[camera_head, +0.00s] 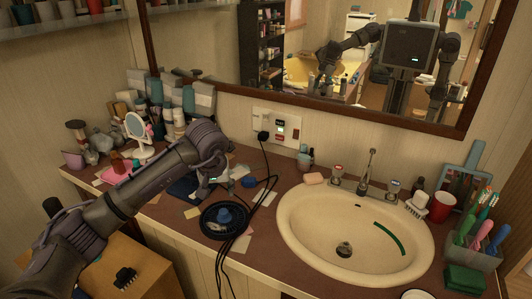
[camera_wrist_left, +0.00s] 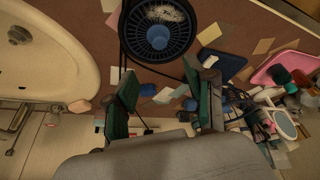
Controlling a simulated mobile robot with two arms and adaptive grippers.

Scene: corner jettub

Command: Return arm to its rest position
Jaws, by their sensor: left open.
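My left arm reaches in from the left over the brown counter in the head view. Its gripper (camera_head: 204,186) points down above the counter, left of the sink, and its fingers are partly hidden by the wrist. In the left wrist view the two fingers with green pads stand apart, so the gripper (camera_wrist_left: 158,82) is open, with nothing between the pads. A round black grille with a blue centre (camera_head: 224,219) lies close by on the counter, and it also shows in the left wrist view (camera_wrist_left: 180,32). My right gripper is not directly in view.
The sink (camera_head: 300,235) fills the counter's right half. Black cables (camera_head: 262,165) hang from the wall outlet across the counter. Bottles, a small mirror (camera_head: 138,128) and a pink tray (camera_head: 118,172) crowd the left back. A red cup (camera_head: 441,205) and brushes stand right. The wall mirror reflects my body.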

